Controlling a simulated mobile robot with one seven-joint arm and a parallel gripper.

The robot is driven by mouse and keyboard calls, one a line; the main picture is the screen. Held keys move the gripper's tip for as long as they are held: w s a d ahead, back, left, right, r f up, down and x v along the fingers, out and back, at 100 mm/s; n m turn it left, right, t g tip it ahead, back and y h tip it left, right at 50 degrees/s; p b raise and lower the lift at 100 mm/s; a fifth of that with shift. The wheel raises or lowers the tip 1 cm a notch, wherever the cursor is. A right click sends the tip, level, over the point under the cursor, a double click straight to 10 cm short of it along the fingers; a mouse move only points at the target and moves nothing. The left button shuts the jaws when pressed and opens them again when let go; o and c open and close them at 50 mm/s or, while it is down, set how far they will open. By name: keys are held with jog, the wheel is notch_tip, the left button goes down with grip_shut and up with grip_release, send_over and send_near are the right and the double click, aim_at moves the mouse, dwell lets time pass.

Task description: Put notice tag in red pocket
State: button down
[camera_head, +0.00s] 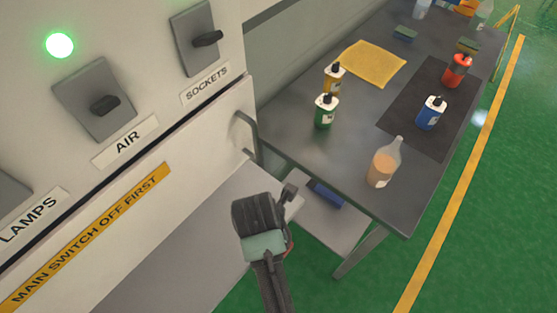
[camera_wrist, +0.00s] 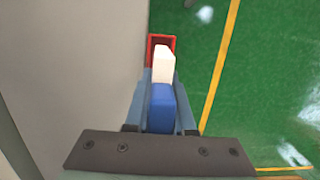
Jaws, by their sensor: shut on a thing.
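In the wrist view my gripper (camera_wrist: 161,84) is shut on the notice tag (camera_wrist: 163,65), which has a white outer end and a blue part between the fingers. The red pocket (camera_wrist: 150,48) lies just beyond the fingertips, beside the pale grey wall. The tag's white end overlaps the pocket's opening in the picture, with the red rim showing around its far end. I cannot tell whether the tag's end is inside the pocket or above it. In the head view my arm covers this area, and the fingers and tag cannot be made out.
A pale switch cabinet (camera_head: 210,120) stands at the left, with a handle (camera_head: 247,130) on its side. A grey table (camera_head: 300,130) at the right holds bottles, a yellow cloth (camera_head: 374,63) and a dark mat (camera_head: 405,125). Green floor (camera_head: 480,220) is open at the right.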

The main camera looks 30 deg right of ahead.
jog(key=shift+f, duration=2.85)
jog(key=shift+f, duration=0.15)
jog(key=c, duration=0.8)
grip_release()
jog(key=shift+o, duration=0.2)
jog(key=r, duration=0.4)
jog(key=a+r, duration=0.1)
jog(key=r, duration=0.7)
jog(key=shift+s+a+r, duration=0.15)
jog(key=shift+s+a, duration=0.15)
